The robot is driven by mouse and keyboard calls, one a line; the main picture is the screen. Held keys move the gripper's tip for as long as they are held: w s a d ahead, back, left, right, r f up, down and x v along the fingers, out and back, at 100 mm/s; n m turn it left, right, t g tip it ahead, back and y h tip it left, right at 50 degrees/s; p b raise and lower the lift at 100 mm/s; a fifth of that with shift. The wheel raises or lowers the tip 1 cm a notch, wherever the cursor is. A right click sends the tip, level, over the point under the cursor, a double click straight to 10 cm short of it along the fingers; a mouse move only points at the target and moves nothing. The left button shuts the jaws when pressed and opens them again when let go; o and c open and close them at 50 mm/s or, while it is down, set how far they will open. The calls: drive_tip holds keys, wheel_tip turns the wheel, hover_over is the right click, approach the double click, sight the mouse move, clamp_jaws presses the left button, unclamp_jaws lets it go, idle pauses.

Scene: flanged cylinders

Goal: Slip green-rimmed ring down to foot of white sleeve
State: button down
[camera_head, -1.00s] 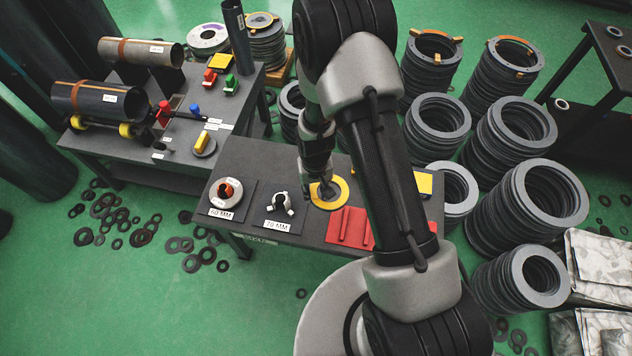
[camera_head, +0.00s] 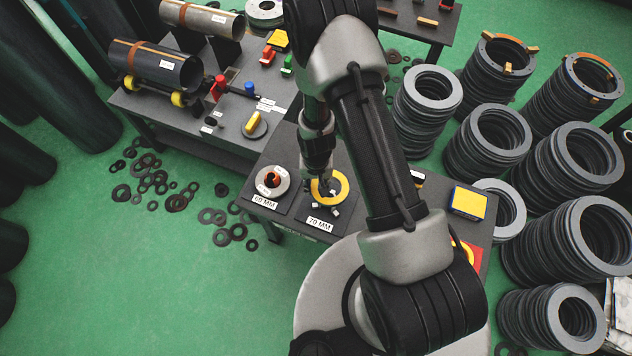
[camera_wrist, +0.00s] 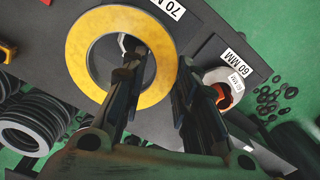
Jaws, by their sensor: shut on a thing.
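My gripper (camera_head: 326,186) is shut on the band of a flat yellow ring (camera_head: 344,184), with one finger inside its hole and one outside. In the wrist view the ring (camera_wrist: 76,55) has a grey inner edge; I see no green rim. It is over the 70 MM place on the table. A small white fitting (camera_head: 335,211) shows partly past the ring's near edge; the rest is hidden. I cannot tell whether ring and fitting touch. A white collar (camera_head: 262,187) with an orange inside stands beside it at 60 MM.
A yellow-topped block (camera_head: 468,201) and a partly hidden red item (camera_head: 468,256) lie to the right. Tall stacks of grey rings (camera_head: 487,143) crowd the right side. A bench (camera_head: 185,128) with pipes stands behind left.

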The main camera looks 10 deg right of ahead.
drive_tip(key=shift+f+b, duration=0.15)
drive_tip(key=shift+b, duration=0.3)
drive_tip(key=shift+w+f+b, duration=0.1)
drive_tip(key=shift+f+b, duration=2.4)
drive_tip(key=shift+f, duration=0.25)
drive_tip(key=shift+f+b, duration=1.05)
drive_tip(key=shift+b, duration=0.25)
drive_tip(key=c, duration=1.2)
unclamp_jaws()
drive_tip(key=shift+r, duration=0.1)
wheel_tip(320, 180, up, 12)
drive_tip(key=shift+f, duration=0.1)
